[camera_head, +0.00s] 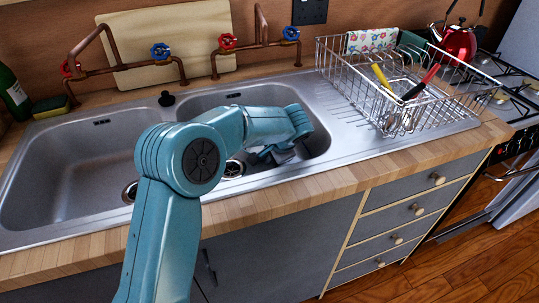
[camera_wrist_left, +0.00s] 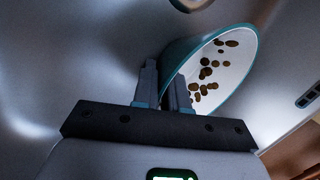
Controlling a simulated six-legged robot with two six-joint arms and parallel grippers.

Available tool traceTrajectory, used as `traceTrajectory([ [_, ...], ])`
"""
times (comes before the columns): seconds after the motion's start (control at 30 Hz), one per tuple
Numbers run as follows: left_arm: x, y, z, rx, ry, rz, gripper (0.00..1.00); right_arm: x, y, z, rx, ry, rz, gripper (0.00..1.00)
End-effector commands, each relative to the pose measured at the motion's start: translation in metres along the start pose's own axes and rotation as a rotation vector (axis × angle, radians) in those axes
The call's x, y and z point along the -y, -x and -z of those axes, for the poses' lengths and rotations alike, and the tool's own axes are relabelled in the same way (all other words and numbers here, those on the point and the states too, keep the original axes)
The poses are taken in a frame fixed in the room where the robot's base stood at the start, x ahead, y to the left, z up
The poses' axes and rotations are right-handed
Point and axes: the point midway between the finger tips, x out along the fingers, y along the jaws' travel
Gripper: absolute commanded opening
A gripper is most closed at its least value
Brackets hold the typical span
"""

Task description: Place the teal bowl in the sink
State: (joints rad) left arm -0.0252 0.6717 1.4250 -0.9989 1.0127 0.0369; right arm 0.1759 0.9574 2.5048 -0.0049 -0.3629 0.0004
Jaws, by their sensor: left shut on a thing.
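In the head view, my left arm reaches down into the right basin of the metal sink (camera_head: 75,170). My left gripper (camera_head: 278,155) is low inside that basin, mostly hidden by my own arm. The wrist view shows my left gripper (camera_wrist_left: 163,85) shut on the near wall of the teal bowl (camera_wrist_left: 222,72). The bowl has a teal rim and a pale inside with several brown spots, and it looks tilted. Grey sink metal surrounds it there. In the head view I cannot make out the bowl. I cannot tell if it touches the basin floor. My right gripper is not in view.
Copper taps (camera_head: 128,65) with red and blue handles stand behind the basins, before a wooden board (camera_head: 165,45). A wire dish rack (camera_head: 400,85) with utensils stands on the drainer at right. A green bottle (camera_head: 14,92) is at left. The left basin looks empty.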

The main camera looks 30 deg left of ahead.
Motion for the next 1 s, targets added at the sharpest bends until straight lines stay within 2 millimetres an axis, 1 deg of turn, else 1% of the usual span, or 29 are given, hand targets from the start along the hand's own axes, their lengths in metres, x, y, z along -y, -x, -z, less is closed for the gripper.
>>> traceTrajectory([
  [0.3,0.000,0.000,0.000,0.000,-0.001,0.000,0.23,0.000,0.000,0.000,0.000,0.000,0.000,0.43],
  [0.4,0.003,0.005,0.000,0.000,0.000,0.000,0.23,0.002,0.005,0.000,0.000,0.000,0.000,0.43],
  [0.43,0.002,0.007,0.001,-0.001,-0.001,0.000,0.23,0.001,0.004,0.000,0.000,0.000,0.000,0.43],
  [0.57,0.002,0.032,0.001,-0.003,-0.001,0.001,0.23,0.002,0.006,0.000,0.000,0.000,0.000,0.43],
  [0.7,0.002,0.067,0.001,-0.004,-0.002,0.001,0.23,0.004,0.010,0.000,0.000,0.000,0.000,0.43],
  [0.8,0.002,0.088,0.001,-0.003,-0.002,0.001,0.23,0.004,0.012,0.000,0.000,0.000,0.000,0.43],
  [0.9,0.002,0.106,0.001,-0.003,0.000,0.000,0.23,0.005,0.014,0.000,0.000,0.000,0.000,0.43],
  [1.0,0.002,0.116,0.001,-0.001,0.000,0.000,0.23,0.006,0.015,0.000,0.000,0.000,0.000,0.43],
])
